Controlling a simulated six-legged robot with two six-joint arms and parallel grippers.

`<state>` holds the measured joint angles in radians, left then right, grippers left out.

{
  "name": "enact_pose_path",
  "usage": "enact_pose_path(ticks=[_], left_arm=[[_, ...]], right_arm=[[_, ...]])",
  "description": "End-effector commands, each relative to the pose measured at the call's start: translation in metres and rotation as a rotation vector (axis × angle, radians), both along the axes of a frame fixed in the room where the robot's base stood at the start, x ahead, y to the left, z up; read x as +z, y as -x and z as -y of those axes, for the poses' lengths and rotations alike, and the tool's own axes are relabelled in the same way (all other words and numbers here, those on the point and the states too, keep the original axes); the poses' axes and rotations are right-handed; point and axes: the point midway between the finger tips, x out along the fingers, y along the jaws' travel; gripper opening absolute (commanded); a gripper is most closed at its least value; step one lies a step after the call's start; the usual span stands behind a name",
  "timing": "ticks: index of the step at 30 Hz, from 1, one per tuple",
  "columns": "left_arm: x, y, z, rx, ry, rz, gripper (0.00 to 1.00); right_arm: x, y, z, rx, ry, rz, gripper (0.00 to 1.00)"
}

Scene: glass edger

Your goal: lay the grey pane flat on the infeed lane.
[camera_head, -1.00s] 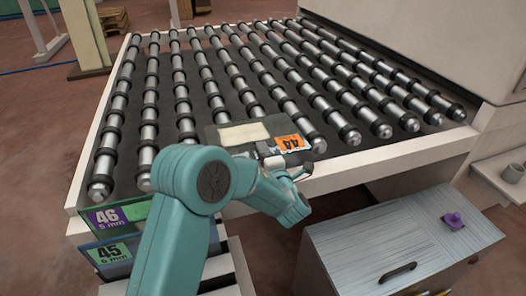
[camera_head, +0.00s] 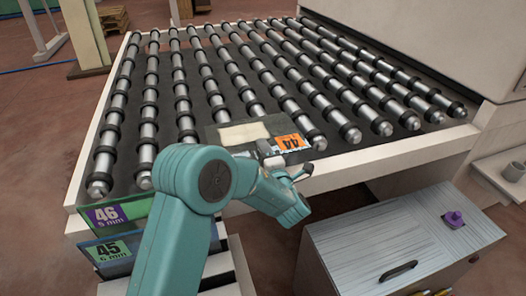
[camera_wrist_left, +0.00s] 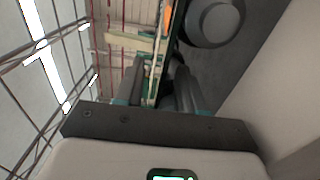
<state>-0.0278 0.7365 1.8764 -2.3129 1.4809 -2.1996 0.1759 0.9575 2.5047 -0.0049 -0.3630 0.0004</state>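The grey pane (camera_head: 227,146) has a cream patch and an orange label marked 44. In the head view it is over the near ends of the rollers of the infeed lane (camera_head: 181,106), close to the front rail. My left gripper (camera_head: 272,155) is at its near edge, partly hidden by my arm. In the left wrist view the fingers (camera_wrist_left: 160,92) are closed on the pane, which shows nearly edge-on beside a roller end. I cannot tell whether the pane touches the rollers. My right gripper is not in view.
Panes labelled 46 (camera_head: 106,215) and 45 (camera_head: 108,252) stand below the lane's front left corner. A cup (camera_head: 513,172) is at the right edge. The rollers behind the pane are clear.

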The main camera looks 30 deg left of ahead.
Motion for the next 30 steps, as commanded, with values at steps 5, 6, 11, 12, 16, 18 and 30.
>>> enact_pose_path(ticks=[5,6,11,12,16,18,30], left_arm=[[0.001,0.0,0.0,0.0,-0.001,0.002,0.39],[0.001,0.0,0.0,0.0,-0.001,0.002,0.39],[0.0,0.0,0.0,0.0,-0.002,0.003,0.39],[0.0,0.0,0.0,0.0,-0.002,0.003,0.39],[-0.002,0.0,0.0,0.001,-0.002,0.003,0.39],[-0.003,0.0,0.0,0.001,-0.002,0.003,0.39],[-0.003,0.01,0.012,-0.001,-0.002,0.003,0.39]], right_arm=[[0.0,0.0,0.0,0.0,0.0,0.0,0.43],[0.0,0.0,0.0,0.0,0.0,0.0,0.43],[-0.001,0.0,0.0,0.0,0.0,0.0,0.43],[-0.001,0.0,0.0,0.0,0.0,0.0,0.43],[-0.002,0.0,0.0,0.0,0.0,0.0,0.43],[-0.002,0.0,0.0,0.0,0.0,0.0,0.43],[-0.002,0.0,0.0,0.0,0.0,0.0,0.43]])
